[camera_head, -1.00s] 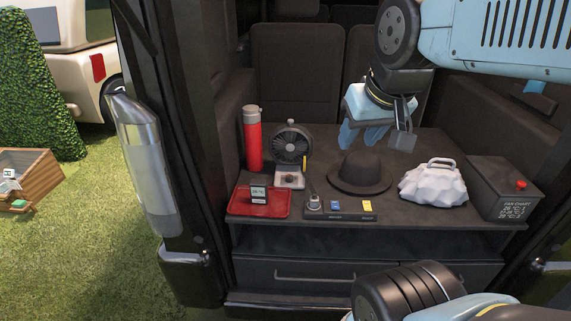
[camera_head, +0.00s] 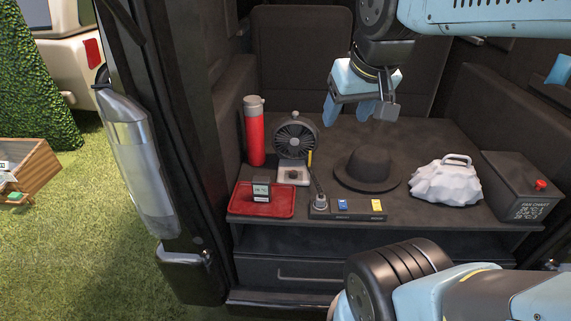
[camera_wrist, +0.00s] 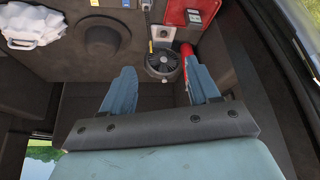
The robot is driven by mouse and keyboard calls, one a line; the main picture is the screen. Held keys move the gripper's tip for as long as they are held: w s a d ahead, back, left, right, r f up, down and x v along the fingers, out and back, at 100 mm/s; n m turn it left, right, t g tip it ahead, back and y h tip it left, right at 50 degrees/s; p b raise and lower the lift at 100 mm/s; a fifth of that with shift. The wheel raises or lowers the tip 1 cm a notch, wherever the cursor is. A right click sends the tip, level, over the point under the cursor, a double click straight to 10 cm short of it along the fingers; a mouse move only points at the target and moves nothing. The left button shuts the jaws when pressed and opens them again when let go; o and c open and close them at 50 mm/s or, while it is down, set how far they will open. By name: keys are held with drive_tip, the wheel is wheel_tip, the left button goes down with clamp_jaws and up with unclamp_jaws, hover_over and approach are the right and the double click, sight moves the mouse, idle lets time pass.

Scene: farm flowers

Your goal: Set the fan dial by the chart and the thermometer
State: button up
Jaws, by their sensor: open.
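The black fan (camera_head: 296,137) stands on the shelf in the vehicle's rear, with a pale base that bears a round knob, the dial (camera_head: 293,174). The fan (camera_wrist: 161,64) also shows in the wrist view, beyond the fingers. The thermometer (camera_head: 261,190) is a small upright display on a red tray; its reading looks like 26 °C but is small. The fan chart (camera_head: 537,211) is white print on the front of a dark box; its lines are too small to read surely. My gripper (camera_head: 352,108) is open and empty, above and behind the hat, right of the fan.
A red flask (camera_head: 254,132) stands left of the fan. A black hat (camera_head: 367,170), a white crumpled bag (camera_head: 446,183) and a dark strip (camera_head: 347,208) with a plug and blue and yellow pieces share the shelf. The box (camera_head: 515,180) has a red button on top.

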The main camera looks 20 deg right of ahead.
drive_tip(key=w+d+f+g, duration=0.1)
drive_tip(key=w+f, duration=0.1)
drive_tip(key=w, duration=0.8)
drive_tip(key=n+g, duration=0.3)
drive_tip(key=g, duration=0.1)
hover_over(293, 172)
wheel_tip(293, 172, down, 26)
drive_tip(key=shift+h, duration=0.3)
wheel_tip(293, 172, down, 14)
drive_tip(key=shift+s+r, duration=0.1)
drive_tip(key=shift+d, duration=0.1)
drive_tip(key=c, duration=1)
drive_tip(key=shift+a, duration=0.25)
drive_tip(key=shift+d, duration=0.15)
